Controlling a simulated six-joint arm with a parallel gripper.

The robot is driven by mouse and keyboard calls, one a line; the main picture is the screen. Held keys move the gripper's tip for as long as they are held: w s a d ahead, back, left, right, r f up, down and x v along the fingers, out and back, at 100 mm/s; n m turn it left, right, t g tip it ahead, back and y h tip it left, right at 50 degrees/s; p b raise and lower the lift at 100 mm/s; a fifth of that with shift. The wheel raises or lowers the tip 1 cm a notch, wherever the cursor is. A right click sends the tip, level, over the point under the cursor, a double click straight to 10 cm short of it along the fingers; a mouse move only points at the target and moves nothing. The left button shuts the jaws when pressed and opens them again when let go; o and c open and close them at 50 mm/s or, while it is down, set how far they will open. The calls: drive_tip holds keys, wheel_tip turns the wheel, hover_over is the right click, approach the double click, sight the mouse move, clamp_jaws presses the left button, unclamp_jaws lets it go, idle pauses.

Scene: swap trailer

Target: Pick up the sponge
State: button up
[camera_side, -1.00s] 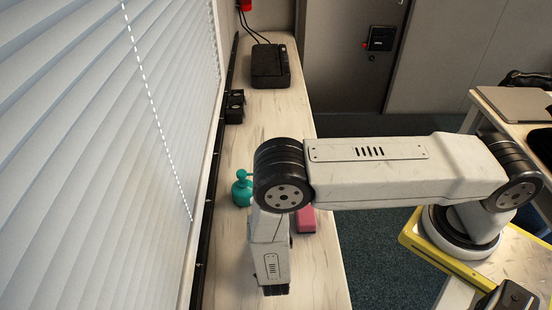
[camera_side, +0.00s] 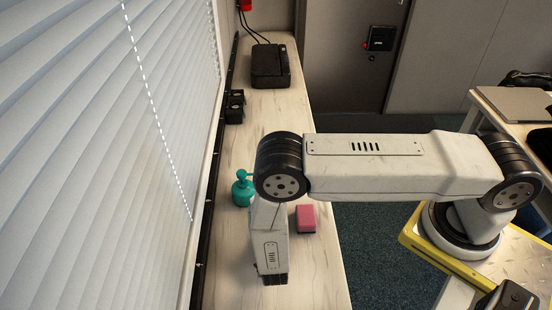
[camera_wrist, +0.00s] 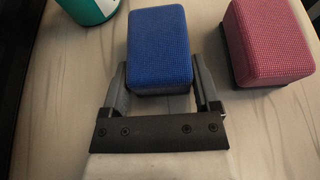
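A blue sponge (camera_wrist: 160,48) with a dark underside lies on the pale wooden surface in the wrist view. My gripper (camera_wrist: 160,84) is open, its two fingers pointing at the sponge's near end, one at each side. I cannot tell whether the fingers touch it. A pink sponge (camera_wrist: 268,42) lies to the right in the wrist view. In the side view the pink sponge (camera_side: 306,218) is right of my forearm. The blue sponge is hidden behind my arm in the side view.
A teal pump bottle (camera_side: 242,190) stands left of my arm, near the blinds (camera_side: 110,160); its base (camera_wrist: 88,8) shows at the wrist view's top left. A black device (camera_side: 270,66) sits at the far end of the narrow wooden counter (camera_side: 275,115).

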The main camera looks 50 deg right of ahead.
drive_tip(key=c, duration=0.4)
drive_tip(key=shift+c, duration=0.2)
drive_tip(key=shift+r, duration=0.15)
drive_tip(key=shift+r, duration=1.05)
drive_tip(key=s+r, duration=0.3)
drive_tip(key=r, duration=0.1)
drive_tip(key=s+d+r, duration=0.1)
drive_tip(key=s+r, duration=0.1)
drive_tip(key=r, duration=0.1)
drive_tip(key=shift+s, duration=0.3)
drive_tip(key=s+r, duration=0.1)
drive_tip(key=s, duration=0.1)
drive_tip(key=s+d+r, duration=0.1)
drive_tip(key=s, duration=0.2)
drive_tip(key=s+r, duration=0.1)
drive_tip(key=s, duration=0.2)
drive_tip(key=shift+d+r, duration=0.3)
drive_tip(key=shift+d, duration=0.05)
